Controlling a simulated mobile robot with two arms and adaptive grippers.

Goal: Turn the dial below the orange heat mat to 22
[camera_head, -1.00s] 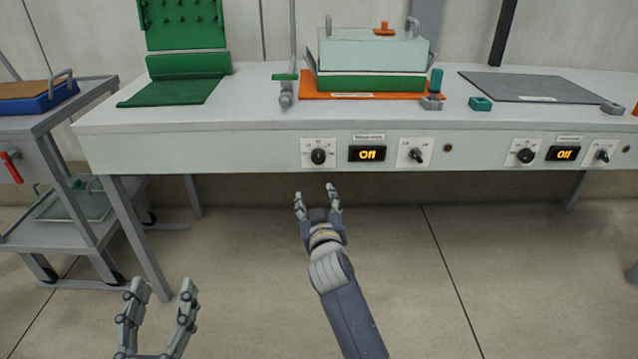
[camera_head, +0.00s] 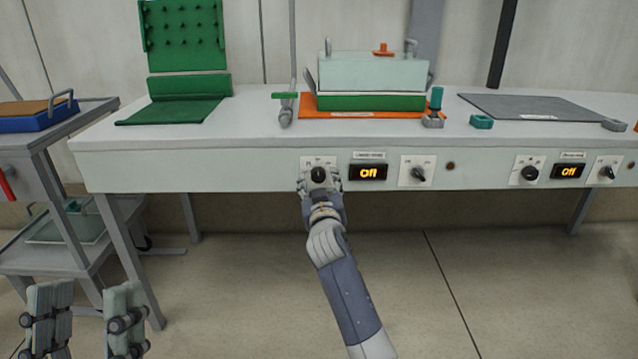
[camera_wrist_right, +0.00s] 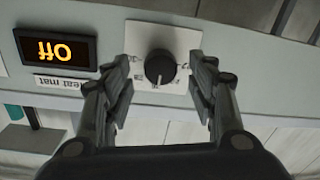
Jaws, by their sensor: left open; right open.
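The orange heat mat (camera_head: 312,113) lies on the bench top under a green tray with a pale lidded box. Below it on the bench front is a black round dial (camera_head: 318,174) on a white plate; it also shows in the right wrist view (camera_wrist_right: 160,67). The display (camera_head: 368,172) beside it reads Off. My right gripper (camera_head: 320,181) is open, with its fingers on either side of the dial; the right wrist view shows gaps between the fingers (camera_wrist_right: 160,95) and the dial. My left gripper (camera_head: 88,295) is open and empty at the lower left, away from the bench.
A cart (camera_head: 55,135) stands at the left. The floor before the bench is clear.

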